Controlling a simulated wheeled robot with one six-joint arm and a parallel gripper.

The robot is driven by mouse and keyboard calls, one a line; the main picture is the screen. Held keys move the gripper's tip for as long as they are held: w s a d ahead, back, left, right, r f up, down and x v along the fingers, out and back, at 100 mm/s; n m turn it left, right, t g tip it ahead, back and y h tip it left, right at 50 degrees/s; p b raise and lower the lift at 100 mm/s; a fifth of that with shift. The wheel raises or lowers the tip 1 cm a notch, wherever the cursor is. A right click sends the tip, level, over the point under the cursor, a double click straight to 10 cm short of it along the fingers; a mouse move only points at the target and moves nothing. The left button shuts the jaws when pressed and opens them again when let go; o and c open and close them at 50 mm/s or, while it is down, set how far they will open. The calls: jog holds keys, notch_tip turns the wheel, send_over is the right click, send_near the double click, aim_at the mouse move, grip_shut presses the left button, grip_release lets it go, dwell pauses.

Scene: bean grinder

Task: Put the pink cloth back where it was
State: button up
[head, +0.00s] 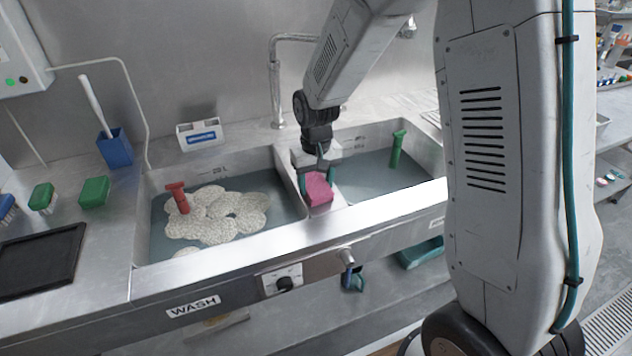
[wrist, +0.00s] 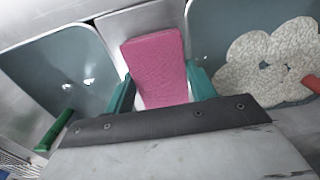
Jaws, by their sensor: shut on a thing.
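The pink cloth (head: 319,188) is a folded pink block at the divider between the two sink basins. My gripper (head: 318,180) is shut on it, with a teal finger on each side. In the wrist view the cloth (wrist: 155,65) lies between the teal fingers (wrist: 160,90), with the metal divider (wrist: 125,22) behind it. I cannot tell whether the cloth touches the divider or hangs just above it.
The left basin (head: 160,225) holds foam and a red-handled tool (head: 178,197). The right basin (head: 365,180) holds water and a green-handled tool (head: 397,149). A tall faucet (head: 275,80) stands behind.

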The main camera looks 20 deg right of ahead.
aim_at(316, 185)
jog(key=shift+f, duration=0.15)
jog(key=o, duration=1)
jog(key=shift+c, duration=0.2)
notch_tip(316, 185, up, 12)
jog(key=s+d+r, duration=0.2)
jog(key=s+r, duration=0.6)
jog(key=s, duration=0.5)
jog(key=s+d+r+t, duration=0.1)
jog(key=s, duration=1.5)
jog(key=shift+s+r, duration=0.15)
jog(key=shift+s, duration=0.15)
